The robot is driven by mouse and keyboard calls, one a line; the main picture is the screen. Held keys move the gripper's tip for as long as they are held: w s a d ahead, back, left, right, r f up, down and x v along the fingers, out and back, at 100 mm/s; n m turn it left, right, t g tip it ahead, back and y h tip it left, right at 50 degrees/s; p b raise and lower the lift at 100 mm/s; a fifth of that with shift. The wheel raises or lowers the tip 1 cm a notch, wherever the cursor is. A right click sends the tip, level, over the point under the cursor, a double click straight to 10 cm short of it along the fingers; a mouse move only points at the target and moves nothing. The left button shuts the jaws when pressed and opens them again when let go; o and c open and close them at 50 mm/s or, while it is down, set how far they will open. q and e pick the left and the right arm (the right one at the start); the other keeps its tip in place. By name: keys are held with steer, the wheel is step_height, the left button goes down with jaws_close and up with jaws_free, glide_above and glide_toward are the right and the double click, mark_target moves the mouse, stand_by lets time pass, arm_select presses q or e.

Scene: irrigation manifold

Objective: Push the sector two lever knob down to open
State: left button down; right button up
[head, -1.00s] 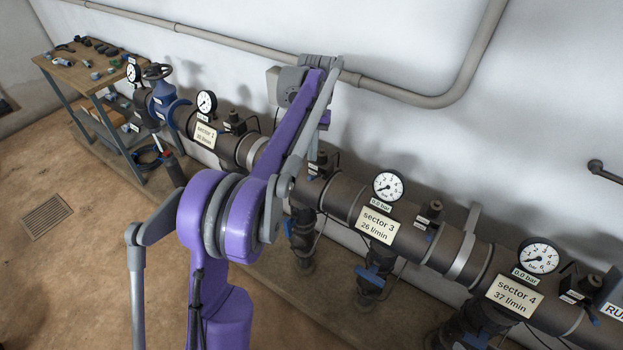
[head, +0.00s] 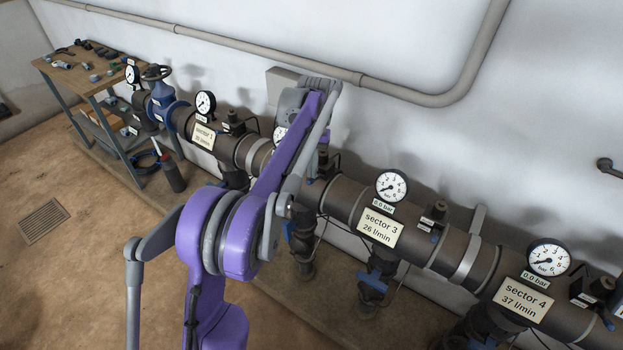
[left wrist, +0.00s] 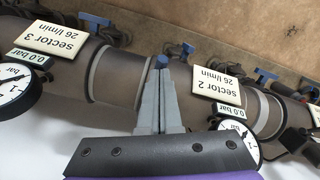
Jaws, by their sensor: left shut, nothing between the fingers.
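The sector two lever knob (left wrist: 161,62) is a small blue knob on the pipe, between the sector 2 sign (left wrist: 217,84) and the sector 3 sign (left wrist: 56,39) in the left wrist view. My left gripper (left wrist: 160,78) is shut and empty, and its grey fingertips are right at the knob. I cannot tell whether they touch it. In the head view my purple left arm hides the sector 2 sign and most of its gauge (head: 279,134), and the fingertips and knob do not show clearly. My right gripper is not in view.
The dark pipe (head: 345,198) runs along the white wall with signs, gauges and small black valve units. The sector 3 gauge (head: 391,186) reads near zero. Blue-handled valves (head: 373,281) hang below. A workbench (head: 78,68) stands far left. The floor in front is clear.

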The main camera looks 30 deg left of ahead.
arm_select(q)
step_height(320, 180, down, 4)
steer(key=shift+r+b, duration=0.1)
steer(key=shift+b, duration=0.7)
steer(key=w+p, duration=0.1)
steer(key=w+a+r+p, duration=0.1)
steer(key=shift+w+r, duration=0.2)
steer(key=shift+w, duration=0.2)
steer(key=shift+w+f, duration=0.2)
steer(key=shift+f, duration=0.05)
steer(key=shift+s+r, duration=0.2)
steer(key=shift+s, duration=0.05)
steer(key=shift+r, duration=0.3)
step_height(320, 180, up, 10)
steer(key=w+p, duration=0.1)
steer(key=shift+w+a+p, duration=0.15)
steer(key=shift+p, duration=0.2)
